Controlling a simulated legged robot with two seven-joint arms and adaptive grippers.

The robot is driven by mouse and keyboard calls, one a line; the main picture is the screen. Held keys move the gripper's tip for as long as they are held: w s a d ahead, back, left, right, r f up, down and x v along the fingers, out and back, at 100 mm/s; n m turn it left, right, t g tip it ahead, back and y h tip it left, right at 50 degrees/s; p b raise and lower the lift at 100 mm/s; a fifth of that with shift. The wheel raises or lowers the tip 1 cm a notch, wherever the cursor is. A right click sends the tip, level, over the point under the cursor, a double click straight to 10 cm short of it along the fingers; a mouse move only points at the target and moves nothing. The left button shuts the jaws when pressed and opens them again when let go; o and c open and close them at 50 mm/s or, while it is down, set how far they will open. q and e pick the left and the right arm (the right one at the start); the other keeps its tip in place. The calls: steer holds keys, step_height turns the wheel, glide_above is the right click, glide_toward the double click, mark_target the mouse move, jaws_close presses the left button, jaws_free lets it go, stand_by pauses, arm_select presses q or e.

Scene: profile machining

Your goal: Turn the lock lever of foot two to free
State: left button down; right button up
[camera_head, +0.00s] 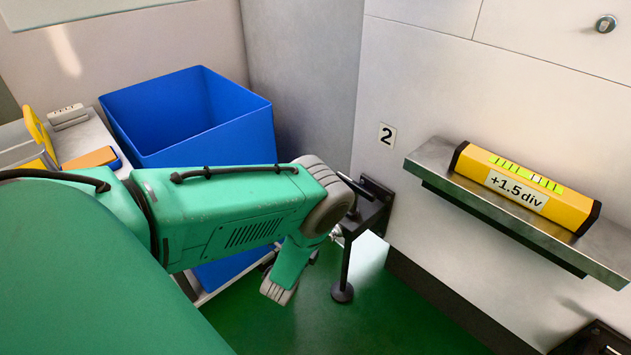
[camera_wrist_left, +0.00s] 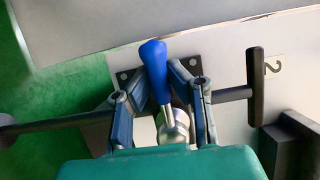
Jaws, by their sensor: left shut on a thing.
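Foot two (camera_head: 345,268) shows in the head view as a black bracket on the pale wall with a vertical stem and a round pad near the green floor. The number 2 plate (camera_head: 387,135) is above it. The blue-handled lock lever (camera_wrist_left: 154,62) stands up in the middle of the left wrist view, over a metal hub (camera_wrist_left: 174,125). My left gripper (camera_wrist_left: 158,78) is shut on the lever, with one finger on each side of its handle. In the head view my green arm hides the lever and the fingers. My right gripper is not in view.
A yellow level (camera_head: 527,188) reading "+1.5 div" lies on a metal shelf (camera_head: 432,155) right of foot two. A blue bin (camera_head: 195,115) stands behind my left arm. Another black bracket (camera_head: 598,340) is at the bottom right. Green floor is clear below.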

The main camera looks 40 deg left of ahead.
arm_select(q)
steer(key=shift+s+d+f, duration=0.2)
steer(key=c, duration=1.7)
jaws_free()
steer(key=shift+o, duration=0.8)
steer(key=shift+r, duration=0.15)
steer(key=v, duration=1.2)
